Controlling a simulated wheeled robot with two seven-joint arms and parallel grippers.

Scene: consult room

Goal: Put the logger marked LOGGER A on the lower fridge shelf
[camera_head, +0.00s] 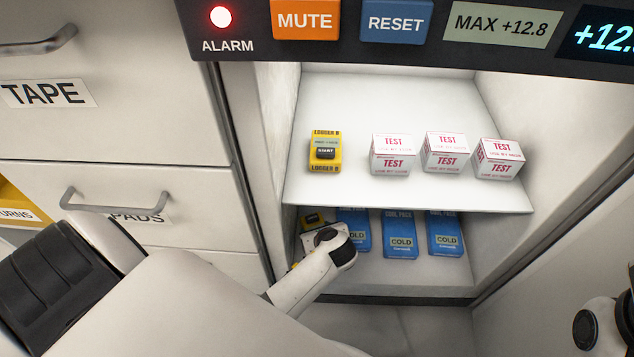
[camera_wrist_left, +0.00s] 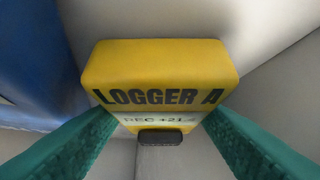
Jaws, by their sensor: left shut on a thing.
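The yellow logger marked LOGGER A (camera_wrist_left: 158,68) fills the middle of the left wrist view, its label facing the camera. My left gripper (camera_wrist_left: 160,135) is shut on it, with a green finger on each side. In the head view my left gripper's white body reaches into the lower left of the fridge and its fingertips are hidden. A small yellow and dark part of the logger (camera_head: 312,217) shows just behind it, over the lower fridge shelf (camera_head: 420,270). I cannot tell whether the logger touches the shelf. My right gripper is not in view.
Blue cold packs (camera_head: 400,236) stand on the lower shelf, right of my left gripper. The upper shelf (camera_head: 400,100) overhangs it and holds another yellow logger (camera_head: 325,152) and several TEST boxes (camera_head: 392,154). The fridge's left wall (camera_head: 270,160) is close to my arm.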

